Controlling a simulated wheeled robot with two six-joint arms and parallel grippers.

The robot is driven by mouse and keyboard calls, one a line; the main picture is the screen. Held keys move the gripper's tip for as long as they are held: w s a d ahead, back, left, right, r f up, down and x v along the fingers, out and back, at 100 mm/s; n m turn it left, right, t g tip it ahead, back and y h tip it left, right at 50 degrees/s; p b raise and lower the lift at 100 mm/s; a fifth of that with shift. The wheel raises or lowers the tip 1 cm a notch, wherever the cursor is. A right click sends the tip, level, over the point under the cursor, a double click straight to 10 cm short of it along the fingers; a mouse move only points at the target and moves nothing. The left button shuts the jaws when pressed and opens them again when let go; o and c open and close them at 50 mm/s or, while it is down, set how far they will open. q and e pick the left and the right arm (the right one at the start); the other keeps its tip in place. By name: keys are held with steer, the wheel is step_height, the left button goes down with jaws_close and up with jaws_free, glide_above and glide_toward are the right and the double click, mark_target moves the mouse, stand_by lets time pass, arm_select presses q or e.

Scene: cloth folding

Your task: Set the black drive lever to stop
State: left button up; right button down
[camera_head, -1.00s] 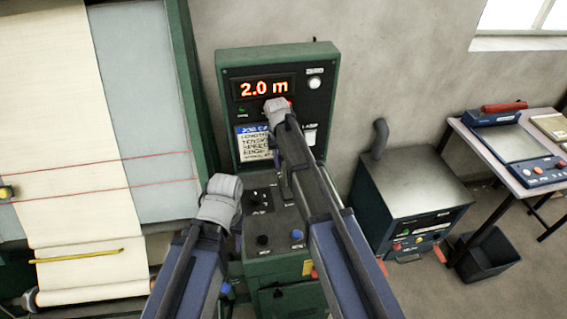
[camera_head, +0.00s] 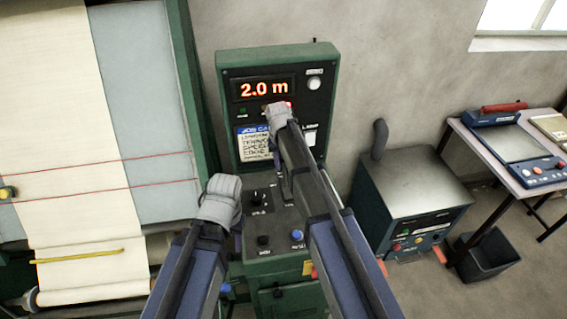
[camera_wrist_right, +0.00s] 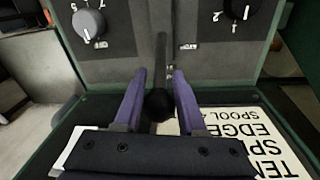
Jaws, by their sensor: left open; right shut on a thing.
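The black drive lever (camera_wrist_right: 161,60) shows in the right wrist view as a dark rod ending in a round black knob (camera_wrist_right: 158,105). It rises from a slot in the grey panel. My right gripper (camera_wrist_right: 160,92) has its two purple fingers on either side of the knob and is shut on it. In the head view my right gripper (camera_head: 279,116) is in front of the green control box, and its arm hides the lever. My left gripper (camera_head: 222,192) is open and empty, left of the lower panel.
The green control box (camera_head: 322,60) has a display (camera_head: 264,88) reading 2.0 m. Black knobs (camera_head: 263,240) and a blue button (camera_head: 297,235) sit on the lower panel. Cream cloth (camera_head: 70,120) hangs at left. A dark cabinet (camera_head: 415,180) and a table (camera_head: 508,150) stand at right.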

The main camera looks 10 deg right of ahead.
mark_target(286, 184)
steer(key=shift+s+r+t, duration=0.2)
steer(key=shift+s+t, duration=0.4)
steer(key=shift+s, duration=0.5)
steer(key=shift+s+t+b, duration=0.3)
steer(key=shift+s+t, duration=0.35)
steer(key=shift+t, duration=0.15)
steer(key=shift+s+r, duration=0.25)
steer(key=shift+s, duration=0.15)
steer(key=c, duration=0.6)
jaws_free()
steer(key=shift+r, duration=0.1)
